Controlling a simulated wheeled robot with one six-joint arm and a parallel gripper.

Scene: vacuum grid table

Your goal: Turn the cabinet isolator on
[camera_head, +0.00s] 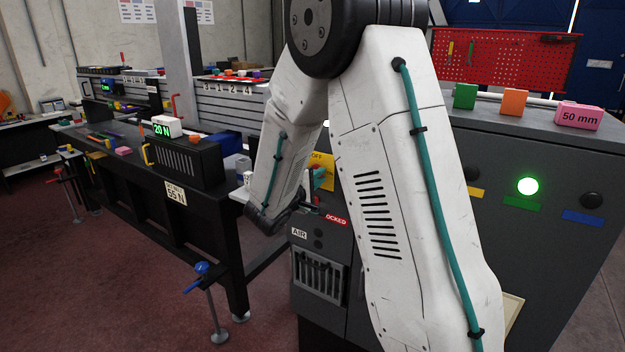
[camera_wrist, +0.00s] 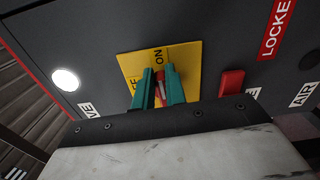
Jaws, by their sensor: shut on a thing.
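The cabinet isolator shows in the wrist view as a yellow plate (camera_wrist: 188,57) with an ON label and a partly covered OFF label. Its small red handle (camera_wrist: 161,93) sits between the two teal fingers of my gripper (camera_wrist: 160,82), which is shut on it. The fingers hide much of the handle, so I cannot tell exactly which label it points to. In the head view the yellow plate (camera_head: 322,160) shows on the cabinet's side, with my gripper (camera_head: 318,181) in front of it and my arm covering much around it.
A red knob (camera_wrist: 231,83) sits right of the plate, near a red LOCKED label (camera_wrist: 276,28). A white lamp (camera_wrist: 65,80) is lit at left. In the head view a green lamp (camera_head: 527,186) is lit on the cabinet. A black workbench (camera_head: 223,215) stands at left.

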